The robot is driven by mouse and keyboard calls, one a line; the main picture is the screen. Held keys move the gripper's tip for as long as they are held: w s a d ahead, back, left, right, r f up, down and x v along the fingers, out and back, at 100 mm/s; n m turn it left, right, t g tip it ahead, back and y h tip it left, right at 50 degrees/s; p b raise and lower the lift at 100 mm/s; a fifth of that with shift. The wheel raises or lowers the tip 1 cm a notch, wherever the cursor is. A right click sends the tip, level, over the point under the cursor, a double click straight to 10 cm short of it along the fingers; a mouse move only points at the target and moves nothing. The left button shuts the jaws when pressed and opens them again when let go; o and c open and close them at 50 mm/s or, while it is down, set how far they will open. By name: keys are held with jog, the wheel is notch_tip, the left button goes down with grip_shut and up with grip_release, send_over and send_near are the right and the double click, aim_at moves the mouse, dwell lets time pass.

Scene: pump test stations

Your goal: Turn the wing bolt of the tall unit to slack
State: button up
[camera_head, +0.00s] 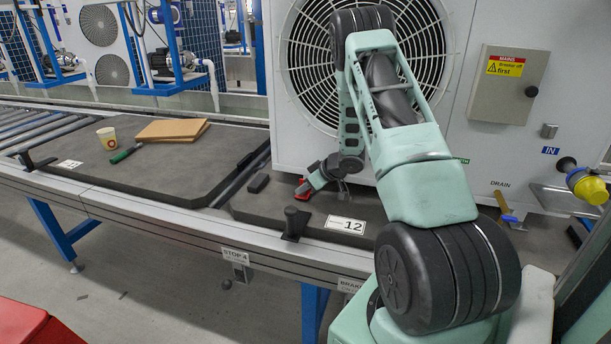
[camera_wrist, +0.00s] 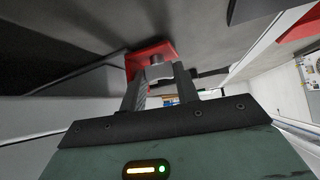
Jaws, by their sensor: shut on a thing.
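The tall unit is the big white cabinet (camera_head: 462,55) with a round fan grille, standing on the dark pallet marked 12. My gripper (camera_head: 312,183) is low at the unit's front left foot. It is shut on the wing bolt, which shows as a small red part (camera_head: 303,190) at the fingertips. In the wrist view the two grey fingers (camera_wrist: 160,76) close on a grey piece just under a red plate (camera_wrist: 150,55). The fingers hide much of the bolt, and I cannot tell its turn angle.
A black block (camera_head: 258,183) and a black stop post (camera_head: 295,222) are close to my gripper. A yellow plug (camera_head: 588,186) is at right. The left pallet (camera_head: 165,180) carries a cup (camera_head: 107,138) and brown boards (camera_head: 172,130).

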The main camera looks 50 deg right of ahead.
jog(key=shift+f+n+y+p, duration=0.1)
jog(key=shift+n+y+p, duration=0.2)
jog(key=shift+p, duration=0.15)
jog(key=o, duration=1)
jog(key=p+v, duration=0.2)
jog(key=v, duration=1.5)
jog(key=shift+s+r+p, duration=0.2)
jog(key=shift+p, duration=0.15)
